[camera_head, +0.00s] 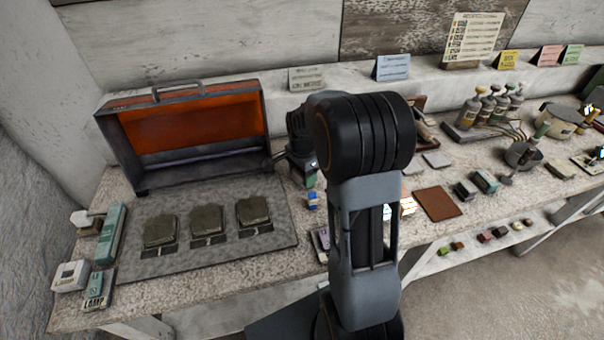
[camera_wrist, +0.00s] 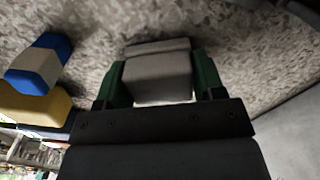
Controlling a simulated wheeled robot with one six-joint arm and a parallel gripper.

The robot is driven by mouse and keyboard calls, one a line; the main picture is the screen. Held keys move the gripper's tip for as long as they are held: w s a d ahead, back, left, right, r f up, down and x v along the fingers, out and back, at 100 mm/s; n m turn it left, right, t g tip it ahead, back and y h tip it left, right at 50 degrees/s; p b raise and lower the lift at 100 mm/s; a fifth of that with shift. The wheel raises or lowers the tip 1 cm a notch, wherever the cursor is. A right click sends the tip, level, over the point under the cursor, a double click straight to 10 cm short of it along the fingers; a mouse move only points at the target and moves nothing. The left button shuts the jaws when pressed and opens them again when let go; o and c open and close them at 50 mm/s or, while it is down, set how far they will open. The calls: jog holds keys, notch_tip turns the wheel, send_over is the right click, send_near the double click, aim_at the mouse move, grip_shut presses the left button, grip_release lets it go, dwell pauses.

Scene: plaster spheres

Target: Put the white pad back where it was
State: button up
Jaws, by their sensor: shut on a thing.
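My gripper (camera_wrist: 157,82) is shut on a pale grey-white block, which looks like the white pad (camera_wrist: 158,70). The pad sits between the two green fingers, above or on the speckled tabletop; I cannot tell whether it touches. In the head view my gripper (camera_head: 303,172) is at the table's middle, right of the open orange-lined case (camera_head: 190,125), partly behind my own arm. The pad cannot be made out there.
A blue-and-white block (camera_wrist: 38,65) and a yellow block (camera_wrist: 35,108) lie left of the gripper in the wrist view. A grey mat (camera_head: 270,240) with three dark blocks lies before the case. A brown pad (camera_head: 438,202) lies to the right.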

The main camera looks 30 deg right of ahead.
jog(key=o, duration=1)
jog(key=shift+f, duration=0.1)
notch_tip(320, 180, up, 11)
jog(key=shift+r+p, duration=0.2)
jog(key=shift+p, duration=0.35)
jog(key=s+a+n+t, duration=0.1)
jog(key=s+a+n, duration=0.2)
jog(key=s+n, duration=0.2)
jog(key=s+a+n+t, duration=0.1)
jog(key=s+a+n, duration=0.2)
jog(key=s+n, duration=0.2)
jog(key=s+a+f+n+t, duration=0.1)
jog(key=s+a+n, duration=0.2)
jog(key=s+n, duration=0.2)
jog(key=shift+s+a+n, duration=0.35)
jog(key=shift+s+n, duration=0.05)
jog(key=shift+s, duration=0.15)
